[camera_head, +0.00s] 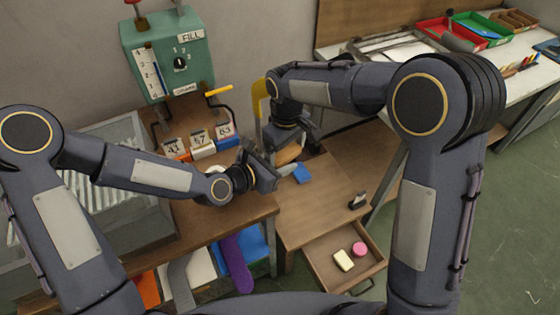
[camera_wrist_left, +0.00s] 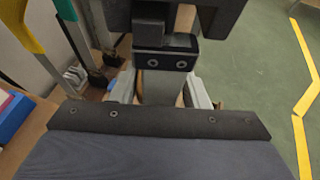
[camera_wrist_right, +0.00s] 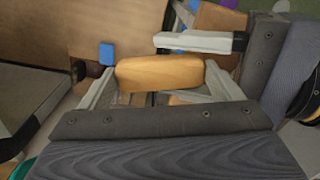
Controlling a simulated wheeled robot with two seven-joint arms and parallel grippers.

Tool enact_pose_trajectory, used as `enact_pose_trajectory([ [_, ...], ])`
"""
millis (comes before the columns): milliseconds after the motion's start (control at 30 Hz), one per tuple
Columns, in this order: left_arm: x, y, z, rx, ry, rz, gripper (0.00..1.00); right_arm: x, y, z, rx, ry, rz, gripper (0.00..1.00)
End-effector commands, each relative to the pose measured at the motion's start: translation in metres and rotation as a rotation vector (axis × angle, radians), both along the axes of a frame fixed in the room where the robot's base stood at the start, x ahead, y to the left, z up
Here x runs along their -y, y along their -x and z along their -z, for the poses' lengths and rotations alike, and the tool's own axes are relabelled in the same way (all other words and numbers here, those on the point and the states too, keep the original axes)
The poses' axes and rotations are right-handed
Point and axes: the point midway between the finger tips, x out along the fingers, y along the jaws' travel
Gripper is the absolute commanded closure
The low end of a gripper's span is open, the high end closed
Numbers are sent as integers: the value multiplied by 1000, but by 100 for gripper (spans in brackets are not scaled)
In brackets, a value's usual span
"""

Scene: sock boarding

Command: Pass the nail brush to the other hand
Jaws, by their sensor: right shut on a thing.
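The nail brush, a tan wooden block (camera_wrist_right: 160,73), is held between the fingers of my right gripper (camera_wrist_right: 162,92). In the head view, the brush (camera_head: 288,153) shows partly below my right gripper (camera_head: 292,140), above the wooden table. My left gripper (camera_head: 284,170) is close beside and below it, with its fingers spread. In the left wrist view, my left gripper (camera_wrist_left: 160,92) opens toward the right gripper, whose dark body hides most of the brush. In the right wrist view, a left finger (camera_wrist_right: 195,42) lies close beside the brush; I cannot tell whether they touch.
A blue block (camera_head: 302,173) lies on the wooden table (camera_head: 320,205) under the grippers. A small black object (camera_head: 358,201) stands near its right edge. An open drawer (camera_head: 322,272) holds a cream bar (camera_head: 343,260) and a pink round piece (camera_head: 359,249). A green filling machine (camera_head: 165,55) stands behind.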

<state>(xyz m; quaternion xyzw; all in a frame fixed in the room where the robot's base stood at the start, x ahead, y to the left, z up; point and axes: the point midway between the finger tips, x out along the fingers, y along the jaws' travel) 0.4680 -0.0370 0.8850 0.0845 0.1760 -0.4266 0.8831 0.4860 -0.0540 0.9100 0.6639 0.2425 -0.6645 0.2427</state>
Motion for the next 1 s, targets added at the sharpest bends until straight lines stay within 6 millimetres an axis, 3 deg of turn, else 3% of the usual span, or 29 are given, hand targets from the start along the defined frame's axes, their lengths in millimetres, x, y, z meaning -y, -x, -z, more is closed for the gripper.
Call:
enact_pose_trajectory([
  [33,0,1,0,0,0,2,67,0,0,0,2,-1,0,37],
  [200,1,2,0,0,0,5,89,0,-1,0,4,-2,0,37],
  [233,2,2,-1,1,0,7,90,-1,-1,0,4,-2,0,13],
  [333,1,2,-1,1,1,5,90,-1,-1,0,4,-2,0,0],
  [667,0,0,-1,1,0,1,90,-2,0,-6,2,-3,-3,0],
  [1000,0,0,0,0,0,1,90,-1,-1,-70,9,-6,-1,0],
])
